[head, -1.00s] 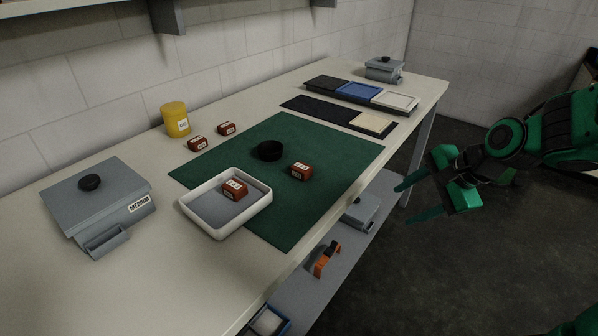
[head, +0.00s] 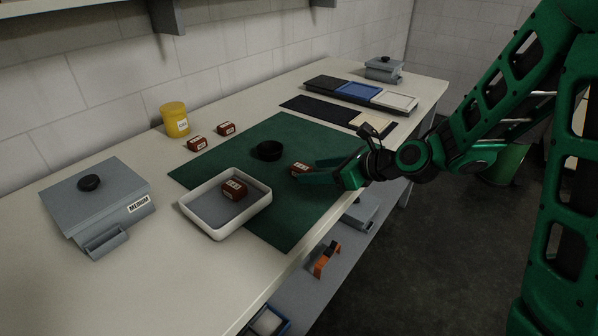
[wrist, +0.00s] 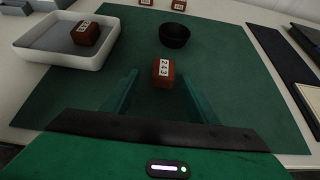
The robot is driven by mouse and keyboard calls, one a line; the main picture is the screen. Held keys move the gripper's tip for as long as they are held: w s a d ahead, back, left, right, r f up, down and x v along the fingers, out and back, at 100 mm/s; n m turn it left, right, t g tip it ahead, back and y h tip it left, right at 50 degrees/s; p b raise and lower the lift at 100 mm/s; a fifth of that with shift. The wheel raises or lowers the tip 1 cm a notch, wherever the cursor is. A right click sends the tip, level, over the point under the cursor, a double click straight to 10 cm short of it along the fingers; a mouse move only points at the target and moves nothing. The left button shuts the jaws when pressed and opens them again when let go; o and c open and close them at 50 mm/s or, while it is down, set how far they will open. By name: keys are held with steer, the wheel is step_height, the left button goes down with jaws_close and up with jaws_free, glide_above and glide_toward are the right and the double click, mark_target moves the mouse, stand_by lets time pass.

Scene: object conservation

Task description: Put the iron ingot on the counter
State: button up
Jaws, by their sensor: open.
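Several red-brown blocks with white number labels are in view, and I cannot tell by name which is the iron ingot. One block (head: 299,168) lies on the green mat (head: 232,166); in the wrist view this block (wrist: 163,74) has a label that seems to read 243. Another block (head: 233,190) sits in the white-rimmed tray (head: 190,210). Two more blocks (head: 196,144) (head: 226,128) stand on the pale counter (head: 150,262) behind the mat. My gripper (head: 309,170) is open and empty, its fingers pointing at the mat block, which lies between and just beyond the fingertips.
A black bowl (head: 269,150) stands on the mat just beyond the block. A grey box marked MEDIUM (head: 98,200) is at left, a yellow jar (head: 175,120) at the back. Blue and white trays (head: 358,91) lie at the far right. Bare counter lies in front at left.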

mark_target(302, 167)
steer(key=shift+w+r+x, duration=0.15)
steer(key=shift+x, duration=0.85)
steer(key=shift+w+r+x, duration=0.1)
steer(key=shift+r+x, duration=0.05)
steer(key=shift+x, duration=0.85)
steer(key=shift+w+r+x, duration=0.15)
steer(key=shift+x, duration=0.85)
jaws_close()
